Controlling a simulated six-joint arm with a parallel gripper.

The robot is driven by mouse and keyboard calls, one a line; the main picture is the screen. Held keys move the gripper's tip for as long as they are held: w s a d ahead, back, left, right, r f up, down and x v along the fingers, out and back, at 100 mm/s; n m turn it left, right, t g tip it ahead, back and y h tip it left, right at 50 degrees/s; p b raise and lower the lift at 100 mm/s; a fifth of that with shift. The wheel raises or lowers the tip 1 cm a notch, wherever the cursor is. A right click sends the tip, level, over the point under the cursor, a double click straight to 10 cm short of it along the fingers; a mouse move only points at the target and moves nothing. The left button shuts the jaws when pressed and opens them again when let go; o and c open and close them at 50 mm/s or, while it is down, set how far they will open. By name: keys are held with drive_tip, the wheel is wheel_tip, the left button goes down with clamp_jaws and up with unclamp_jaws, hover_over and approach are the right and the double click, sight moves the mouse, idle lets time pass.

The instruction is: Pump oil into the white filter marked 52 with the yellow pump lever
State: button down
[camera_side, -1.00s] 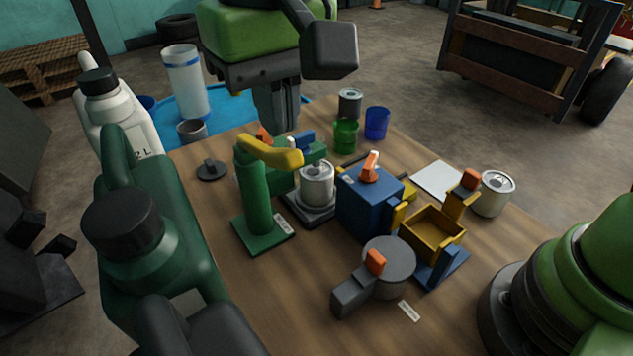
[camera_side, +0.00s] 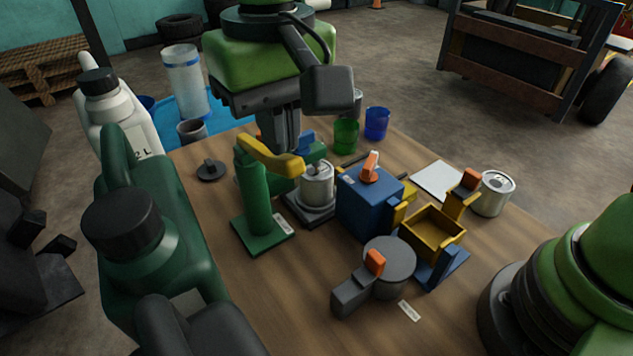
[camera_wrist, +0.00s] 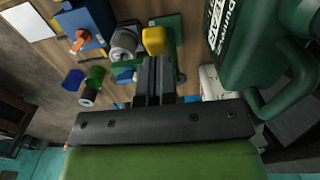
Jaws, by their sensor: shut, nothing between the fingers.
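The yellow pump lever (camera_side: 270,158) tops the green pump post (camera_side: 256,200) and slopes down to the right. Its rounded end also shows in the wrist view (camera_wrist: 155,40), just beyond my fingertips. A pale metallic filter (camera_side: 317,184) stands upright on a dark square base beside the pump; it also shows in the wrist view (camera_wrist: 124,40). I cannot read a 52 on it. My gripper (camera_side: 287,150) is shut and empty, pointing down at the lever's free end. The lever partly hides the fingertips, so contact is unclear.
A blue box (camera_side: 365,210) with an orange handle stands right of the filter, with a yellow tray (camera_side: 434,232) beyond it. Green (camera_side: 345,136) and blue (camera_side: 377,123) cups stand behind. A large green jug (camera_side: 150,240) fills the left foreground.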

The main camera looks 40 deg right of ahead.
drive_tip(key=shift+f, duration=3.2)
drive_tip(key=shift+r, duration=4.3)
